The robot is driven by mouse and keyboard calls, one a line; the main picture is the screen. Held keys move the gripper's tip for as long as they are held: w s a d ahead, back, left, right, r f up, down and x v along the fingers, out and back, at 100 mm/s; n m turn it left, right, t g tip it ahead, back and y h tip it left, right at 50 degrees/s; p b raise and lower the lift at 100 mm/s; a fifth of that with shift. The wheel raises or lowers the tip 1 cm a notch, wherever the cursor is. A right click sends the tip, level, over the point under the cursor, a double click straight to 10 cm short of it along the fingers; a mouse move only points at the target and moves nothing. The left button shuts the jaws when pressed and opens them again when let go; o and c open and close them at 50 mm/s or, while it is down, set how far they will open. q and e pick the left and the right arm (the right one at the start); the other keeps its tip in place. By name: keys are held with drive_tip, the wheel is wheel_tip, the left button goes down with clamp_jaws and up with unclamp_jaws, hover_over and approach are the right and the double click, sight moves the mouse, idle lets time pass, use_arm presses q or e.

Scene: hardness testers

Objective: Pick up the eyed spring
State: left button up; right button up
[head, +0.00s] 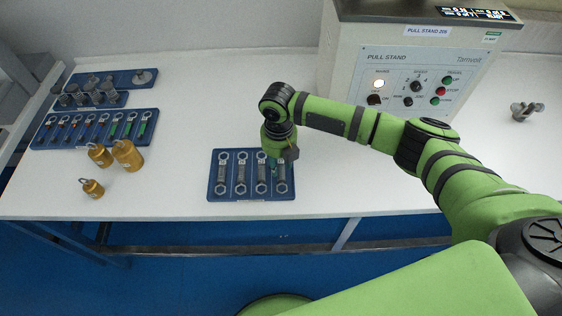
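A blue tray (212,192) lies near the table's front edge. Several grey eyed springs (240,174) lie side by side in it, each with a ring at its far and near ends. My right gripper (274,168) points down over the rightmost eyed spring (281,187) and hides its upper part. The fingers are small and dark against the tray, so I cannot tell whether they are open or shut, or touching the spring. My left gripper is not in view.
A pull stand (420,75) with buttons stands behind my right arm. A metal fitting (523,111) lies far right. White tabletop between is clear.

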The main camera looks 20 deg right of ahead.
drive_tip(key=shift+f, duration=0.95)
clamp_jaws()
drive_tip(key=shift+r, duration=0.1)
